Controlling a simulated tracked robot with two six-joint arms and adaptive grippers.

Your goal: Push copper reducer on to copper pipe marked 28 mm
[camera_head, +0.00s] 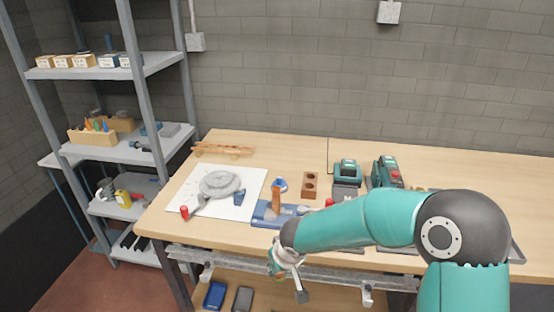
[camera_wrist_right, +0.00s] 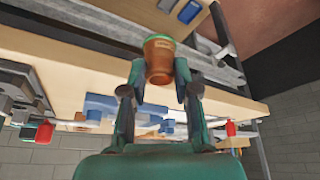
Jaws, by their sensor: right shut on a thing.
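My right gripper (camera_wrist_right: 160,70) is shut on a copper reducer (camera_wrist_right: 159,55), a short copper-coloured piece with a greenish rim, between its two fingertips. In the head view my right gripper (camera_head: 285,263) hangs at the front edge of the bench; the reducer is too small there to make out clearly. An upright copper-coloured piece (camera_head: 276,196), which looks like a pipe, stands at a blue vise or holder (camera_head: 265,214) on the bench, beyond the gripper. No 28 mm marking can be read. The reducer is apart from this upright piece. My left gripper is not in view.
A white sheet (camera_head: 245,181) with a grey round part (camera_head: 220,184) lies left of the vise. A brown block with holes (camera_head: 310,185) and green-black tools (camera_head: 387,171) stand to its right. A metal rail (camera_head: 220,260) runs along the bench front. Shelves (camera_head: 120,152) stand left.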

